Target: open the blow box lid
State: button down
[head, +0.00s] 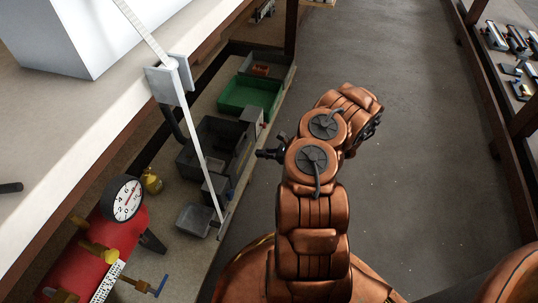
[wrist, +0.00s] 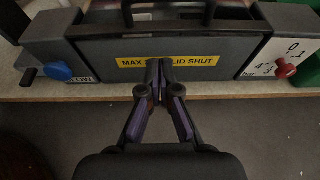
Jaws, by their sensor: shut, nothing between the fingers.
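The blow box (wrist: 110,65) fills the top of the wrist view. It is a dark grey case with a yellow label (wrist: 130,63), partly covered by my fingers, reading "MAX … LID SHUT". A black handle (wrist: 127,14) stands over its dark top panel, cut off by the frame edge. A blue knob (wrist: 57,71) is at its left and a red knob (wrist: 286,67) by a white scale at its right. My gripper (wrist: 160,64) is shut and empty, its tips over the label; contact is unclear. In the head view, my gripper (head: 262,154) points left toward a dark grey box (head: 216,148).
A green crate (head: 248,96) and a grey crate (head: 268,64) stand farther along the low shelf. A red tank (head: 105,255) with a gauge (head: 123,199) is at lower left. A white bar slants down before the shelf. The grey floor (head: 420,120) at right is clear.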

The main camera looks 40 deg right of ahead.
aim_at(242, 151)
jog(key=x, duration=0.2)
jog(key=r+b+x, duration=0.1)
jog(key=x, duration=0.1)
jog(key=shift+w+a, duration=0.1)
jog(key=shift+w, duration=0.2)
jog(key=shift+w+a+r+b, duration=0.25)
jog(key=shift+w+r+b, duration=0.1)
jog(key=shift+r, duration=0.25)
jog(key=shift+w+a+r+b, duration=0.25)
jog(key=shift+w+r+b, duration=0.1)
jog(key=shift+r, duration=0.25)
jog(key=shift+r, duration=0.15)
